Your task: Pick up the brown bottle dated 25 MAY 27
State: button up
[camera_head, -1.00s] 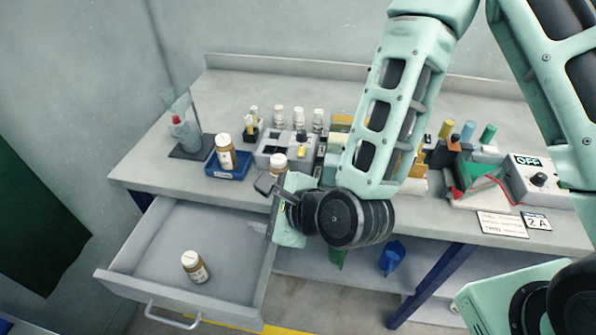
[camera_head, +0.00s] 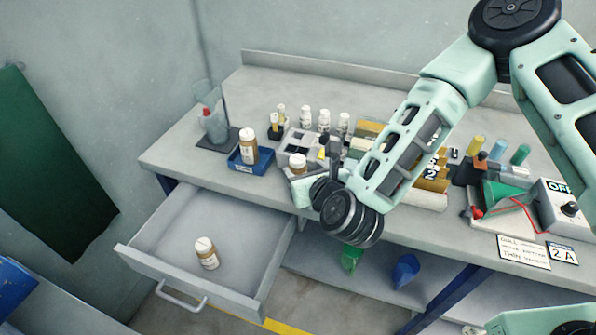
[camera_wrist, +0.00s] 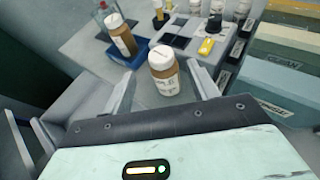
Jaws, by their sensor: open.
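Three brown bottles with white caps are in view, and I cannot read a date on any of them. One bottle (camera_head: 298,164) stands near the bench's front edge; in the wrist view this bottle (camera_wrist: 164,72) is ahead, between the finger lines. A second bottle (camera_head: 249,147) stands in a blue tray (camera_head: 262,167); it also shows in the wrist view (camera_wrist: 121,38). A third bottle (camera_head: 207,254) stands in the open drawer (camera_head: 165,245). My gripper (camera_wrist: 164,88) is open and empty, close to the front-edge bottle. Contact cannot be told.
A grey block with square wells (camera_head: 298,144) stands behind the front-edge bottle. White-capped small bottles (camera_head: 324,120) stand behind it. A clear vessel (camera_head: 214,122) is at the left. Labelled boxes (camera_head: 434,180) are at the right. The open drawer juts out below the bench.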

aim_at(295, 160)
jog(key=shift+p+x, duration=1.6)
jog(key=shift+x, duration=2.6)
jog(key=shift+d+f, duration=0.1)
jog(key=c, duration=0.9)
